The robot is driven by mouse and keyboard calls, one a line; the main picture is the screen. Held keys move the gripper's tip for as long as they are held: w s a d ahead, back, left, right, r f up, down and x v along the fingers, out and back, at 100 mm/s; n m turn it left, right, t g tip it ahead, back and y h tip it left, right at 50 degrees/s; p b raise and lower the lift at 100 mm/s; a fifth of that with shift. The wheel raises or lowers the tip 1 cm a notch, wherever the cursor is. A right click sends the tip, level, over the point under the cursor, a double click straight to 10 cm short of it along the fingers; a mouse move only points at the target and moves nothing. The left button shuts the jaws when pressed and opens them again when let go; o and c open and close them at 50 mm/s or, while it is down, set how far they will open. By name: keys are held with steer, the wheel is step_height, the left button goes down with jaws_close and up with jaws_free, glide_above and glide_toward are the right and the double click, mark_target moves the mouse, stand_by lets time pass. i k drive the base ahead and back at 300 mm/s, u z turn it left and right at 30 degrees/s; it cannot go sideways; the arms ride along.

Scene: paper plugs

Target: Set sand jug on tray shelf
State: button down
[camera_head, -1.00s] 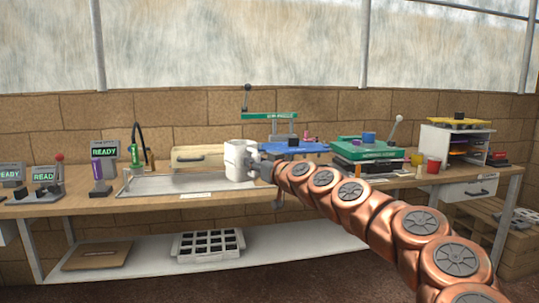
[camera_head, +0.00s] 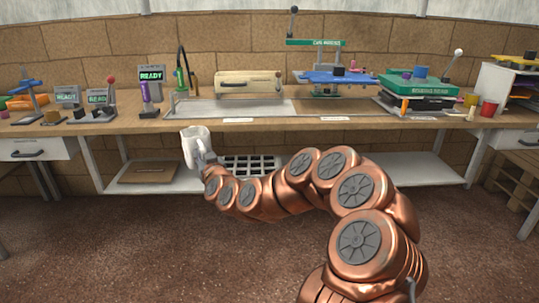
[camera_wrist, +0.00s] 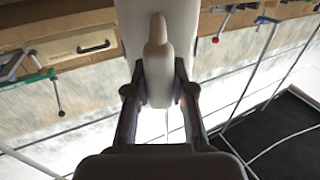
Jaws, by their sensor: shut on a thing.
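A white jug (camera_head: 192,146) hangs in front of the bench, left of centre in the head view, about upright. My gripper (camera_head: 207,158) is shut on it from the right. In the wrist view, the jug (camera_wrist: 158,25) points its handle toward the camera, and both fingers of my gripper (camera_wrist: 160,92) close on that handle. What is inside the jug cannot be seen. The low white shelf (camera_head: 405,172) runs under the bench. A dark-celled tray (camera_head: 250,165) sits on it, partly hidden by my arm.
A brown board (camera_head: 148,172) lies on the shelf's left part. The wooden bench top (camera_head: 130,125) above carries a sink (camera_head: 230,107), a green press (camera_head: 420,84) and several small devices. Bench legs stand at the shelf's ends. The floor in front is clear.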

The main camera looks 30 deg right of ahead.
mark_target(413, 173)
steer(key=u, duration=2.3)
steer(key=k, duration=1.5)
steer(key=z, duration=2.45)
steer(key=i, duration=0.5)
steer(key=z, duration=0.05)
